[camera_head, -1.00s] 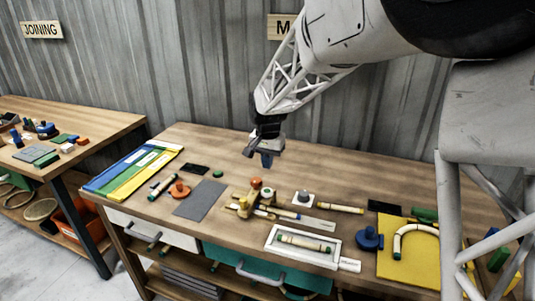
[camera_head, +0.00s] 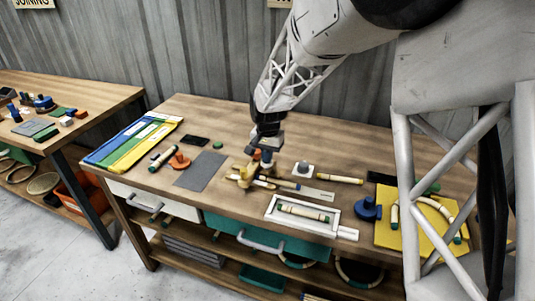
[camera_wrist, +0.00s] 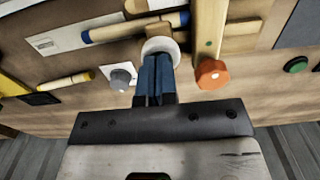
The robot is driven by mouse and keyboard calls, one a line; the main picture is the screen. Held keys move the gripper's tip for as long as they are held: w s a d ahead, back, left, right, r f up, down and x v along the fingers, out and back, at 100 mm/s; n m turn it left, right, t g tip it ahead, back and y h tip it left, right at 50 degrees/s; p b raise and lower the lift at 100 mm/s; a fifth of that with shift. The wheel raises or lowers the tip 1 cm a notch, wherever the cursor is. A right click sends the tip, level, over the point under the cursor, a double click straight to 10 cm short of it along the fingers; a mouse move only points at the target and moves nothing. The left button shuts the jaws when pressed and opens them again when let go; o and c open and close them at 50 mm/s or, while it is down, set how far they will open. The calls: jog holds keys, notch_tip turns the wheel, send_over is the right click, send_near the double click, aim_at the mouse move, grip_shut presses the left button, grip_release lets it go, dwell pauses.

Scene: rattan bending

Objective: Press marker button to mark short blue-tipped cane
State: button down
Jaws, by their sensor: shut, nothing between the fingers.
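The short blue-tipped cane (camera_head: 284,184) lies on the bench in front of my gripper. In the wrist view it (camera_wrist: 135,27) shows a blue tip at each end, with its middle partly hidden by a tan part. A round white-topped button (camera_wrist: 160,48) is beside it, directly at my fingertips. My gripper (camera_head: 267,158) is shut and empty, pointing down. In the wrist view its blue fingers (camera_wrist: 156,66) overlap the button's edge; I cannot tell if they touch it. An orange knob (camera_wrist: 213,73) stands beside the fingers.
A grey knob on a white plate (camera_head: 303,169) and a yellow-tipped cane (camera_head: 340,180) lie to the right. A white tray (camera_head: 270,216) holds a green-tipped cane. A blue knob (camera_head: 367,209) and yellow board (camera_head: 392,236) are further right. A grey mat (camera_head: 203,170) is left.

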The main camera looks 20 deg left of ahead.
jog(key=shift+s+f, duration=0.1)
jog(key=shift+f, duration=1.25)
notch_tip(320, 180, up, 15)
dwell(0.8)
